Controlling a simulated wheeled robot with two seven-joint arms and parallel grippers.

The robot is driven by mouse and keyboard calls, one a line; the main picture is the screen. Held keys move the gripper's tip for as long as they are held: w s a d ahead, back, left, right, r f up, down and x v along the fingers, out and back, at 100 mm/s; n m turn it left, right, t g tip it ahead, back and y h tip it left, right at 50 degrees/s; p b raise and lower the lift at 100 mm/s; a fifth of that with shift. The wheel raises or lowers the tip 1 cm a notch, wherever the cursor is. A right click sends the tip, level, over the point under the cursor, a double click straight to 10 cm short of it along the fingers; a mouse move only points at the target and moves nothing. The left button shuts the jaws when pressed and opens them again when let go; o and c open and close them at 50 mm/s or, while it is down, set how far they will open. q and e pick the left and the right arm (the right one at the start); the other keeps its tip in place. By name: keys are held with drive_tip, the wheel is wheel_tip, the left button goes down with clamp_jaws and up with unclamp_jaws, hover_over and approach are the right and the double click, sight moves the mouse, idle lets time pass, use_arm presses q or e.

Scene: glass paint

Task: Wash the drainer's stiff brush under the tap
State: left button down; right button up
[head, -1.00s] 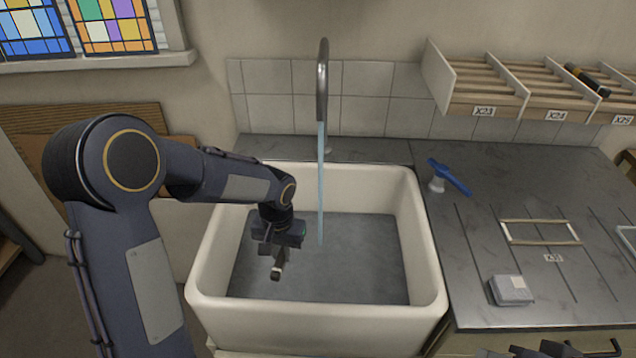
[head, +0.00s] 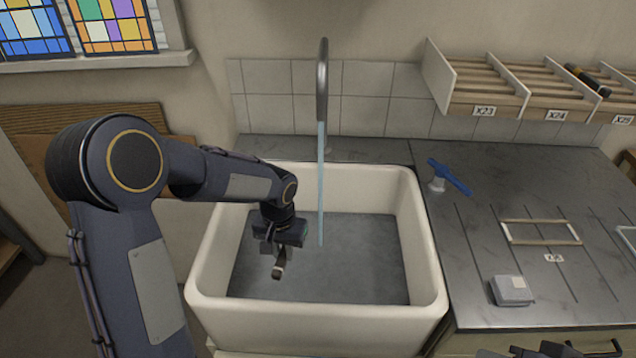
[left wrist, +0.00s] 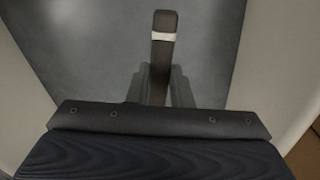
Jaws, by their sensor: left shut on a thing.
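My left gripper (head: 281,252) is over the inside of the white sink (head: 318,325), shut on the stiff brush (head: 279,270). The brush shows in the left wrist view (left wrist: 163,50) as a dark handle with a pale band, sticking out past the fingers (left wrist: 163,88). The tap (head: 322,80) stands at the back of the sink with a thin bluish stream of water (head: 321,185) falling straight down. In the head view the brush is left of the stream and apart from it. My right gripper shows only partly, if at all, at the bottom right edge.
A blue tap lever (head: 449,177) stands on the grey worktop (head: 480,245) right of the sink. A small frame (head: 541,232) and a grey block (head: 511,290) lie there. A slatted rack (head: 500,85) hangs above. The sink's right half is free.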

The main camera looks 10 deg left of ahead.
use_arm(q)
drive_tip(key=shift+s+a, duration=0.15)
drive_tip(key=shift+s, duration=0.05)
drive_tip(key=shift+w+d, duration=0.35)
drive_tip(key=shift+w, duration=0.2)
drive_tip(key=shift+s+a, duration=0.1)
drive_tip(key=shift+s, duration=0.05)
drive_tip(key=shift+s+a, duration=0.25)
drive_tip(key=shift+s, duration=0.15)
idle(0.4)
drive_tip(key=shift+w+d, duration=0.35)
drive_tip(key=shift+w, duration=0.2)
drive_tip(key=shift+s+a, duration=0.1)
